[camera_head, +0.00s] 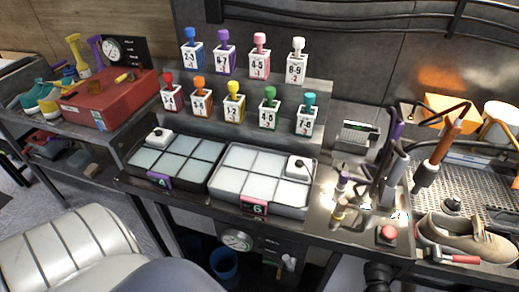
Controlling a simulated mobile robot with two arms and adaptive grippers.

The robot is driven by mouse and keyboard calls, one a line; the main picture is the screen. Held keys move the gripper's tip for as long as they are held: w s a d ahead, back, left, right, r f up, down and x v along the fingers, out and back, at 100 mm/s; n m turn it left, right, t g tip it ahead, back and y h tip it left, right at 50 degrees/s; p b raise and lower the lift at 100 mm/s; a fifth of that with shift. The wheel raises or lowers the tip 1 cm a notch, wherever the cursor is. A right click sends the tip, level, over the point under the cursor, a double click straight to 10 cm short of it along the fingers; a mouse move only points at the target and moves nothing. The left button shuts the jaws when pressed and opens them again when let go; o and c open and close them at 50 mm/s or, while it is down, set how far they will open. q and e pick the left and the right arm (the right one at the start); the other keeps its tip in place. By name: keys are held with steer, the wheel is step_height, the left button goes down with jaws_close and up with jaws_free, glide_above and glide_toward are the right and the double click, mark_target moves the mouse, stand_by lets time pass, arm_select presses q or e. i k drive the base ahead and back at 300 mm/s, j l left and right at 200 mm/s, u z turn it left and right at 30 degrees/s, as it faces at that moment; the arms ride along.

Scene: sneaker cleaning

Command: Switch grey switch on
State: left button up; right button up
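I cannot single out a plainly grey switch. A white box with a dark round knob (298,168) sits at the back right corner of the right tray (254,207), which has pale panels and a "G" label. A similar white box with a dark knob (159,136) sits at the back of the left tray (159,181), which has an "A" label. A red round button (388,233) stands on the metal plate to the right. The on or off state of these controls cannot be told. Neither of my grippers can be made out.
Several numbered bottles with coloured tops (235,108) stand on a stepped rack behind the trays. Upright tools (393,180) crowd the metal plate. A beige shoe (468,238) lies at the right. A red box (108,98) stands at the left.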

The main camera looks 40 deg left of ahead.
mark_target(290, 262)
steer(key=j+u, duration=0.1)
steer(key=u, duration=0.65)
steer(key=k+j, duration=0.2)
